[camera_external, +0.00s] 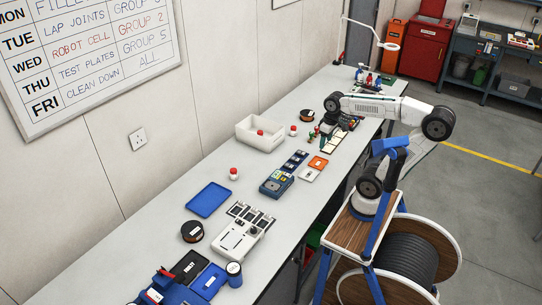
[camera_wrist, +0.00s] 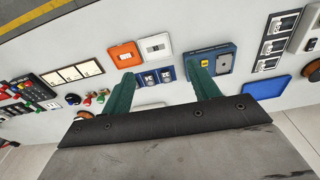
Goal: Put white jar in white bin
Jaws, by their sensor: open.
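The white bin (camera_external: 275,143) stands on the long bench near the wall. One white jar with a red lid (camera_external: 234,176) stands upright on the bench, left of and nearer than the bin. Another red-lidded white jar (camera_external: 293,131) stands just right of the bin. A red lid (camera_external: 260,132) shows inside the bin; its body is mostly hidden. In the wrist view, my gripper (camera_wrist: 160,70) is open, its two green fingers apart over the bench with nothing held between them. No white jar is clearly visible there. In the external view the fingers are hard to make out.
A blue meter (camera_external: 277,184), an orange box (camera_external: 318,162) and a blue tray (camera_external: 208,199) lie on the bench. Bare bench surrounds the nearer jar.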

